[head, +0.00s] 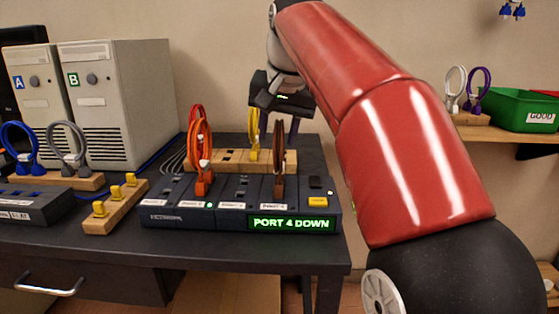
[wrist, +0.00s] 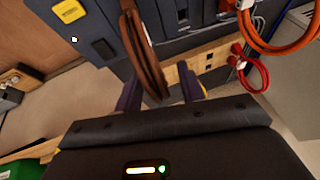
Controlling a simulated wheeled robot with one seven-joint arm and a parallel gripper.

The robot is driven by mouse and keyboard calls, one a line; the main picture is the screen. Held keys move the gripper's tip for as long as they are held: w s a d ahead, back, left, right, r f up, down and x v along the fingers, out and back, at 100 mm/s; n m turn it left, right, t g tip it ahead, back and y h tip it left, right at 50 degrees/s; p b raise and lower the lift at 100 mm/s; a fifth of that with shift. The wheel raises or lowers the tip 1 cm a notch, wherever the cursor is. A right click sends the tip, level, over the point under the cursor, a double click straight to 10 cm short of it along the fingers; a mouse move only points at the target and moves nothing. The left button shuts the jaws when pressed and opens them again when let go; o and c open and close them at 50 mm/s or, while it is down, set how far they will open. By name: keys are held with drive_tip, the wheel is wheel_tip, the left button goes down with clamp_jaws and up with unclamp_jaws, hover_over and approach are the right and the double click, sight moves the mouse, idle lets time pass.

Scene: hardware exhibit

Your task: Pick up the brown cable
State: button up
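The brown cable (head: 279,174) is a loop standing upright, plugged into the right part of the dark port box (head: 166,215), whose screen reads "PORT 4 DOWN". In the head view, my gripper (head: 278,132) is above and behind it, fingers down. In the wrist view, my gripper (wrist: 160,88) is open, with two dark purple fingers apart. The loop of the brown cable (wrist: 142,48) reaches into the gap between them. No finger visibly grips it.
An orange cable (head: 201,150) stands left on the same box. A wooden block (head: 225,158) with a yellow cable (head: 254,140) is behind. Two computer towers (head: 125,100) stand at left. A green bin (head: 520,108) is on the right shelf.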

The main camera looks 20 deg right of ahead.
drive_tip(key=shift+w+f, duration=0.1)
drive_tip(key=shift+f, duration=0.15)
clamp_jaws()
drive_tip(key=shift+r, duration=0.1)
